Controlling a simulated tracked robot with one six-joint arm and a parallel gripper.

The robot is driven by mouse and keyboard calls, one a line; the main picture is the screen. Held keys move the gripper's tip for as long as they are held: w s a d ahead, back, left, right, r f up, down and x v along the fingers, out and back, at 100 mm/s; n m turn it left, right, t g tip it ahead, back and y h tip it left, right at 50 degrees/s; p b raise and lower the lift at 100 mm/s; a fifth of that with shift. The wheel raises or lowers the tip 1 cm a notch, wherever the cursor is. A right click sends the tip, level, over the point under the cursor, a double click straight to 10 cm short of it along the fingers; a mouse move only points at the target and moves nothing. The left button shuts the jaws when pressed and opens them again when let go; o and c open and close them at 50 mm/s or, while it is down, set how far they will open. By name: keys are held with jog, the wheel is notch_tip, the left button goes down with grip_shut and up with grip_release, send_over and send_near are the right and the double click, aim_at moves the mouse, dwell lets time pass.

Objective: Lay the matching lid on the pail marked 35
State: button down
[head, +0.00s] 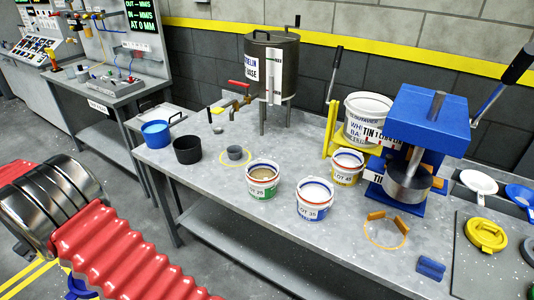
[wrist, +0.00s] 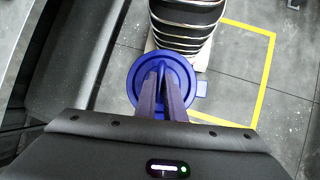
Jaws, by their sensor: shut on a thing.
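The pail marked 35 (head: 314,203) stands upright on the grey bench in the head view, with a blue-banded label, a pale top and no lid on it. My gripper (wrist: 163,72) is shut on a round blue lid (wrist: 138,88) in the wrist view, holding it over the floor, away from the bench. The fingers cover the lid's middle, and a small tab sticks out on its right. In the head view my gripper is hidden; a bit of blue (head: 78,287) shows beside my red arm sleeve at the bottom left.
A green-labelled pail (head: 262,182) and a red-and-yellow-labelled pail (head: 346,168) flank the marked pail. A blue press (head: 425,120) stands behind to the right. A yellow lid (head: 487,235) and other lids lie at the far right.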

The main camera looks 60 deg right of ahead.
jog(key=s+d+r, duration=0.2)
jog(key=s+d, duration=0.2)
jog(key=d, duration=0.8)
jog(key=s+d+r+n, duration=0.15)
jog(key=s+d, duration=0.25)
jog(key=d, duration=0.7)
jog(key=s+d+r, duration=0.3)
jog(key=s+d, duration=0.1)
jog(key=d, duration=0.8)
jog(key=s+d+r, duration=0.2)
jog(key=s+d, duration=0.4)
jog(key=s, duration=0.4)
jog(key=s+d+r+n+h, duration=0.1)
jog(key=s+d+r, duration=0.2)
jog(key=s+d, duration=0.3)
jog(key=s+d+r+n, duration=0.1)
jog(key=s+d, duration=0.6)
jog(key=s, duration=0.8)
jog(key=shift+s+r+t+h, duration=0.3)
jog(key=shift+s+r+t, duration=0.1)
jog(key=shift+r, duration=0.3)
jog(key=shift+f, duration=0.1)
notch_tip(320, 180, down, 6)
jog(key=shift+f, duration=0.4)
